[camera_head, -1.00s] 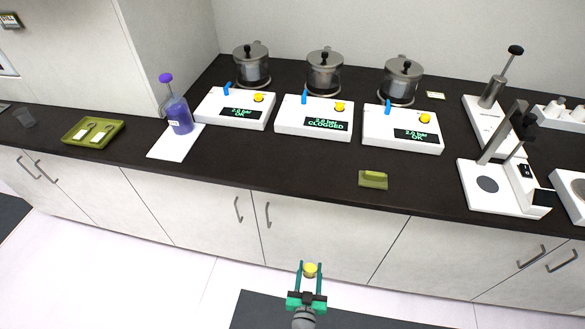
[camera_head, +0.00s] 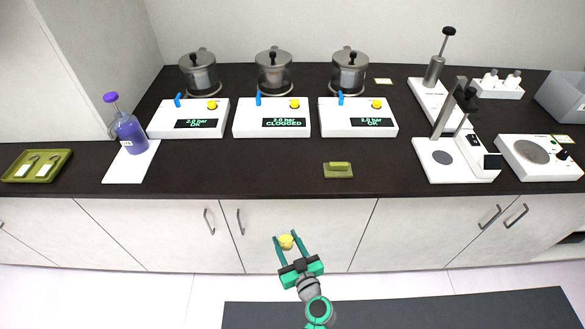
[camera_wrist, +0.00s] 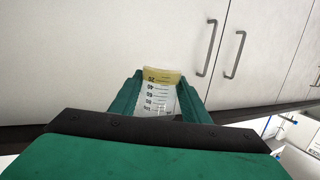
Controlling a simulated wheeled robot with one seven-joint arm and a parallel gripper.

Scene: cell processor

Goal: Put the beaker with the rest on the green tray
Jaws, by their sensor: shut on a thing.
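My gripper (camera_head: 286,242) is shut on a small clear beaker (camera_wrist: 160,98) in front of the cabinet doors, lower than the counter top. In the wrist view the beaker shows printed graduations and a yellow band near its far end. In the head view mostly its yellow part (camera_head: 286,241) shows between the two fingers. The olive-green tray (camera_head: 62,164) lies on the counter at the far left, well away from my gripper. Two small pieces with white labels lie in it.
A purple-topped bottle (camera_head: 129,134) stands on a white mat (camera_head: 122,172) right of the tray. Three white pressure units (camera_head: 272,121) line the counter. A small green block on a plate (camera_head: 339,169) lies near the front edge. White instruments (camera_head: 456,165) stand at the right.

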